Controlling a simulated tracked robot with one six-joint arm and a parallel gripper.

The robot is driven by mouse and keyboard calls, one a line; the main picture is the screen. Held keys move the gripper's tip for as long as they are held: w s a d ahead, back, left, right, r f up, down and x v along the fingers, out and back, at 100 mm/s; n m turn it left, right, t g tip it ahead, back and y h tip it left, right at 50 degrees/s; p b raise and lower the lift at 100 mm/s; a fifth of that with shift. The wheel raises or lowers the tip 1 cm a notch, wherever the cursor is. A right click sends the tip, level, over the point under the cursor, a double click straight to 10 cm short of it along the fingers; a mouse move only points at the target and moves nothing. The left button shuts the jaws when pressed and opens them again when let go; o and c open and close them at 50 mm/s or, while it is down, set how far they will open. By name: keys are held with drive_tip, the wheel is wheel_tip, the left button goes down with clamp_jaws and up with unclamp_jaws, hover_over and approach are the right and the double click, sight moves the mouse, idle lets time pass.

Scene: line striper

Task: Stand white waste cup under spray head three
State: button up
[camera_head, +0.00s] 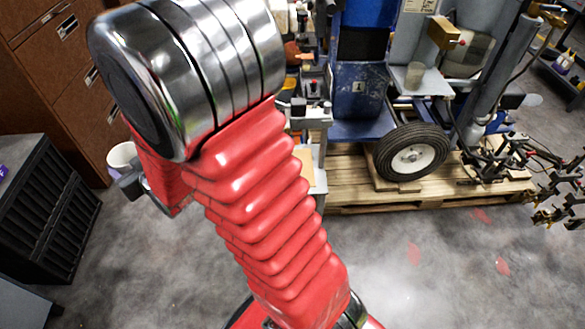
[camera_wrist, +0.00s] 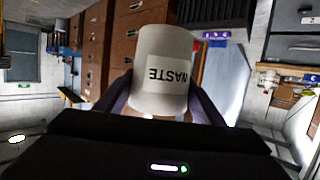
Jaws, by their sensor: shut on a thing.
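The white waste cup (camera_head: 122,155) is at the left of the head view, partly hidden behind my red-sleeved arm. My gripper (camera_head: 131,181) is shut on it, and the cup looks about upright, clear of the floor. In the wrist view the cup (camera_wrist: 162,58) fills the middle between the fingers of my gripper (camera_wrist: 160,104), and its WASTE label reads upside down in the picture. Black fittings with red and brass parts (camera_head: 495,157), which look like the spray heads, sit low at the right of the head view. I cannot tell which is number three.
A striping machine with a black tyre (camera_head: 411,152) stands on a wooden pallet (camera_head: 345,190). A clear cup (camera_head: 414,75) sits on the machine. Brown drawers (camera_head: 75,60) and a black crate (camera_head: 50,225) are at the left. The grey floor (camera_head: 420,280) at the front right is open.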

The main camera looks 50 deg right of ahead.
drive_tip(key=s+d+f+m+h, duration=0.1)
drive_tip(key=s+d+f, duration=0.25)
drive_tip(key=d, duration=0.45)
drive_tip(key=s+d+f+m+h, duration=0.1)
drive_tip(key=s+d+f+h, duration=0.15)
drive_tip(key=d+f, duration=0.45)
drive_tip(key=s+d+f+m+h, duration=0.1)
drive_tip(key=s+d+f, duration=0.15)
drive_tip(key=d, duration=0.75)
drive_tip(key=s+d+f+m+g+h, duration=0.1)
drive_tip(key=s+d+f, duration=0.2)
drive_tip(key=s, duration=0.4)
drive_tip(key=s+d+f+m+g+h, duration=0.1)
drive_tip(key=s+d+f, duration=0.3)
drive_tip(key=s, duration=0.4)
drive_tip(key=s+d+f+m+g+h, duration=0.1)
drive_tip(key=s+d+f+m+h, duration=0.1)
drive_tip(key=s+d, duration=0.3)
drive_tip(key=s+f, duration=0.1)
drive_tip(key=s, duration=0.2)
drive_tip(key=shift+d+f, duration=0.25)
drive_tip(key=shift+f, duration=0.1)
drive_tip(key=w+d, duration=1)
drive_tip(key=w, duration=0.3)
drive_tip(key=shift+w, duration=0.35)
drive_tip(key=shift+d, duration=0.15)
